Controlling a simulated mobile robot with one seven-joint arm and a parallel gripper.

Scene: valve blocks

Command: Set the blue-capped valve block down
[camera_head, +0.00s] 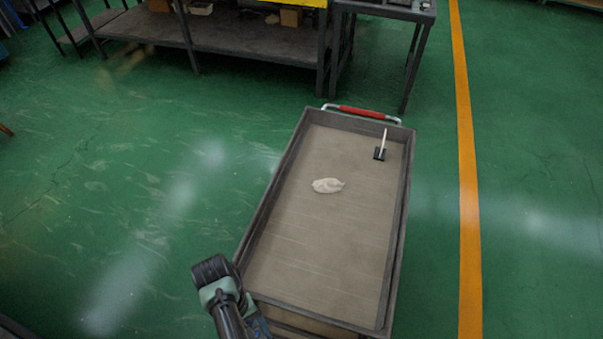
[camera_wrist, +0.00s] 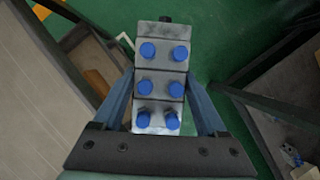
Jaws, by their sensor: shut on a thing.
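The blue-capped valve block (camera_wrist: 163,68) is a grey metal block with several round blue caps in two columns. It shows in the wrist view, between the two fingers of my gripper (camera_wrist: 160,88). My gripper is shut on it, one finger along each long side. Green floor shows beyond its far end. In the head view my arm shows at the bottom, by the near left corner of the cart (camera_head: 322,240); I cannot make out the block or the fingers there.
The cart's tan top has a raised dark rim and a red handle (camera_head: 361,112). A pale crumpled cloth (camera_head: 327,185) and a small brush (camera_head: 380,153) lie on it; its near half is clear. A dark workbench (camera_head: 245,35) stands behind. A yellow floor line (camera_head: 467,180) runs at right.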

